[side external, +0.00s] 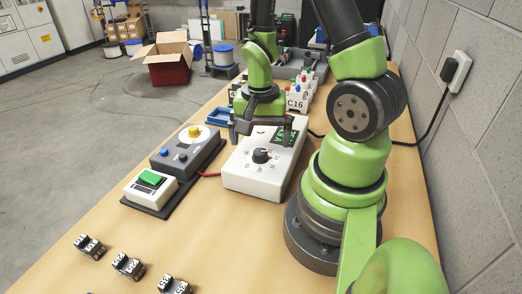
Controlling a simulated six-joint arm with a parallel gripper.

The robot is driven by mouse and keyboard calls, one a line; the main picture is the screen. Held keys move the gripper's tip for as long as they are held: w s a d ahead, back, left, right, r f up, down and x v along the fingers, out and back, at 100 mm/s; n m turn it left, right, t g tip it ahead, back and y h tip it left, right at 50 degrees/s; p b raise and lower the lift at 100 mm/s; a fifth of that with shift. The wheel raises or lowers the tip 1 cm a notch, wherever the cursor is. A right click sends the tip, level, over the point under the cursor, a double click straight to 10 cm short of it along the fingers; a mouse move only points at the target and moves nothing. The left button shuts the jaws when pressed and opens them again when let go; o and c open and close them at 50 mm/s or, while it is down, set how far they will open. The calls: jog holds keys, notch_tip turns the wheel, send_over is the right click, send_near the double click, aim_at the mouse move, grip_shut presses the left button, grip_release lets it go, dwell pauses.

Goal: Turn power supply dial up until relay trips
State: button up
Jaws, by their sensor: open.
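My gripper (261,127) is open and empty. It points down above the far part of the power supply, behind the dial in this view, and its fingers appear clear of the dial. I cannot tell which item is the relay.
A white box with a green button (150,183) shares a black base with the grey box. A red cable runs to the power supply. Small labelled blocks (128,266) lie at the front left. A blue tray (220,116) and a rack marked C16 (297,98) stand behind.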

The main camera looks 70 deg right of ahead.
aim_at(260, 151)
jog(key=shift+f, duration=0.1)
jog(key=shift+f, duration=1.45)
jog(key=c, duration=1.5)
jog(key=m, duration=0.4)
jog(key=shift+m, duration=0.4)
jog(key=o, duration=0.5)
jog(key=shift+m, duration=0.3)
jog(key=shift+c, duration=0.2)
jog(key=o, duration=1)
jog(key=shift+o, duration=0.2)
jog(key=shift+r, duration=0.1)
